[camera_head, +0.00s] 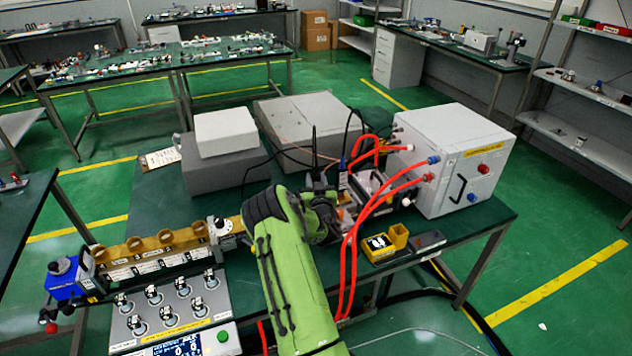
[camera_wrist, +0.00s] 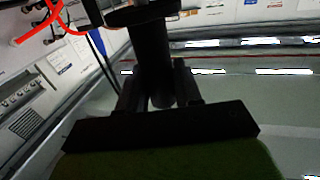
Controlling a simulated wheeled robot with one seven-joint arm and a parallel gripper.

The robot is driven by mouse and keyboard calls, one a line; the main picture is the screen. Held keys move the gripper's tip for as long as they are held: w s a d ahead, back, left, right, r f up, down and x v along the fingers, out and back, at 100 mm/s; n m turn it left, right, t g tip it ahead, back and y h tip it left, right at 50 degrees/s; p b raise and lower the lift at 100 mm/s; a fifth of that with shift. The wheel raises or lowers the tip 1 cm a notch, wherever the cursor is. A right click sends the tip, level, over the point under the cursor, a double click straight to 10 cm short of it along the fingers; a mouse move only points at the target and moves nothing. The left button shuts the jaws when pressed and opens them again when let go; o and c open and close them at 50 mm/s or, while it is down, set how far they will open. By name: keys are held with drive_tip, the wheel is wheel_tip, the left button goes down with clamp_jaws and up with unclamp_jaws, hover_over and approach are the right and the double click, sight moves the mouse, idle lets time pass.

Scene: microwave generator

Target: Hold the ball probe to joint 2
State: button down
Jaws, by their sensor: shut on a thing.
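In the wrist view my gripper (camera_wrist: 160,92) is shut on a dark upright cylinder with a wider disc, which I take to be the ball probe (camera_wrist: 150,50). Its ball end is not clear. In the head view my gripper (camera_head: 322,190) is over the bench, right of centre, partly hidden by my green arm. The brass waveguide run (camera_head: 152,247) lies at the left, with round openings and white number labels along its front. The labels are too small to tell which joint is 2. My gripper is apart from this run, to its right.
A white cabinet (camera_head: 450,160) with red hoses (camera_head: 352,240) stands right of my gripper. A yellow meter (camera_head: 378,248) and an open yellow holder (camera_head: 398,235) lie in front. A knob panel (camera_head: 170,312) is at front left. Grey boxes (camera_head: 222,172) stand behind.

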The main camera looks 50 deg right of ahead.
idle(0.4)
wheel_tip(320, 180, up, 9)
drive_tip(key=p, duration=0.6)
drive_tip(key=shift+r+p, duration=0.15)
drive_tip(key=shift+p, duration=0.25)
drive_tip(key=shift+w, duration=0.1)
idle(0.8)
